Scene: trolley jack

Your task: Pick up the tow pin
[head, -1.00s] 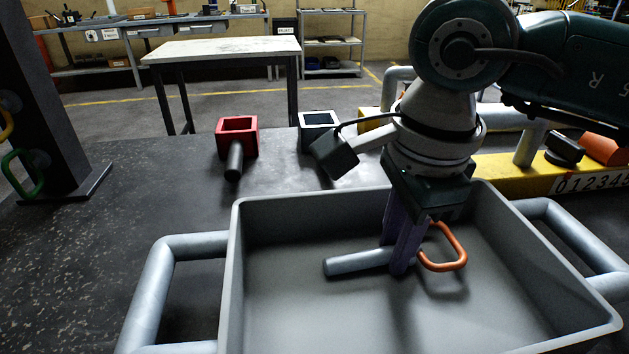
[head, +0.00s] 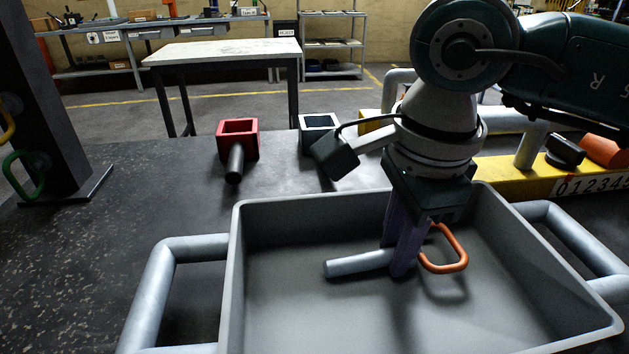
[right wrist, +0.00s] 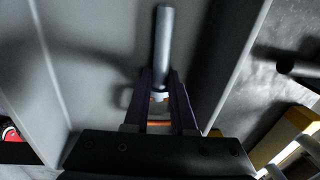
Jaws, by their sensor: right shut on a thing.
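The tow pin (head: 357,263) has a plain grey metal shaft and an orange loop handle (head: 461,255). My right gripper (head: 401,268) reaches down into the grey tray and is shut on the pin between shaft and handle. The shaft points left and the handle sticks out on the right. In the right wrist view the pin's shaft (right wrist: 164,45) extends away beyond the two purple fingers (right wrist: 161,88), with a bit of orange between them. Whether the pin touches the tray floor is hard to tell. My left gripper is not in view.
The grey tray (head: 233,290) has high walls and tube handles (head: 150,290) at both sides. Behind it on the dark table stand a red square socket with a dark bar (head: 238,140) and a white-rimmed box (head: 319,122). A yellow numbered beam (head: 545,180) lies at right.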

